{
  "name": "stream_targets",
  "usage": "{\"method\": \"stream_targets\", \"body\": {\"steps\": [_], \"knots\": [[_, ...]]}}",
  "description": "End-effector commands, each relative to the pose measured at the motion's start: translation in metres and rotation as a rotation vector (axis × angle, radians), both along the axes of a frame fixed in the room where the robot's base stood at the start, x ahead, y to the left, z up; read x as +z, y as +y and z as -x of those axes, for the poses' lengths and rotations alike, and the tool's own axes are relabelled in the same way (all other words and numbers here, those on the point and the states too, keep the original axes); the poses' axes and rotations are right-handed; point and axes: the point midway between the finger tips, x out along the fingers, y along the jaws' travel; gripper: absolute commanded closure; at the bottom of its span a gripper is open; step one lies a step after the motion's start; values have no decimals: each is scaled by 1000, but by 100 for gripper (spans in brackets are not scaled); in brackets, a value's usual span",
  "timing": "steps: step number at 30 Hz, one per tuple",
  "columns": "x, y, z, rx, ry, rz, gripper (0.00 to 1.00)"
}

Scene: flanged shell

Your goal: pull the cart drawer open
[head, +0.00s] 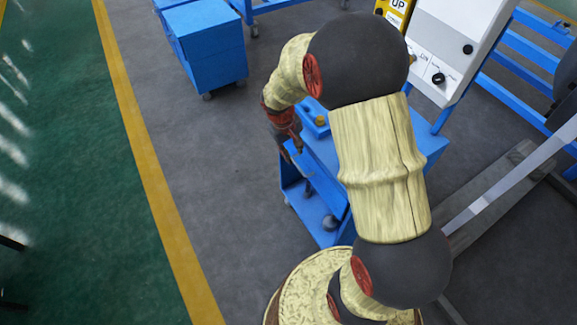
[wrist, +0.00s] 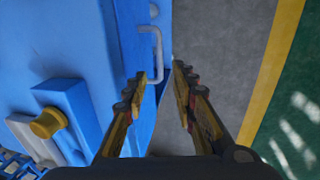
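The blue cart (head: 425,145) stands under and behind my arm in the head view. In the wrist view its blue top (wrist: 60,40) fills the left side. A grey bar handle (wrist: 158,42) sticks out from the cart's side face, which I take to be the drawer front. My gripper (wrist: 159,72) points down beside this face, fingers apart, with the handle's lower end close to the gap between the fingertips. I cannot tell whether the fingers touch it. In the head view my gripper (head: 294,148) is small at the cart's left side, and the handle cannot be made out.
A yellow-capped part (wrist: 48,123) sits on the cart top. Another blue cabinet (head: 212,50) on casters stands at the back left. A white control box (head: 450,45) and blue frames are at the back right. Grey floor (head: 200,150) left of the cart is clear, up to a yellow line.

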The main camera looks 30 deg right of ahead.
Motion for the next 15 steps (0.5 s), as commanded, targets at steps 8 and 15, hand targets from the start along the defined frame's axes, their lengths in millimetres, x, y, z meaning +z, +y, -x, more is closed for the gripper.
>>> {"method": "stream_targets", "body": {"steps": [8, 15], "knots": [[-30, -5, 2, -5, 4, -3, 73], [-66, -12, 2, -3, 5, -2, 73]]}}
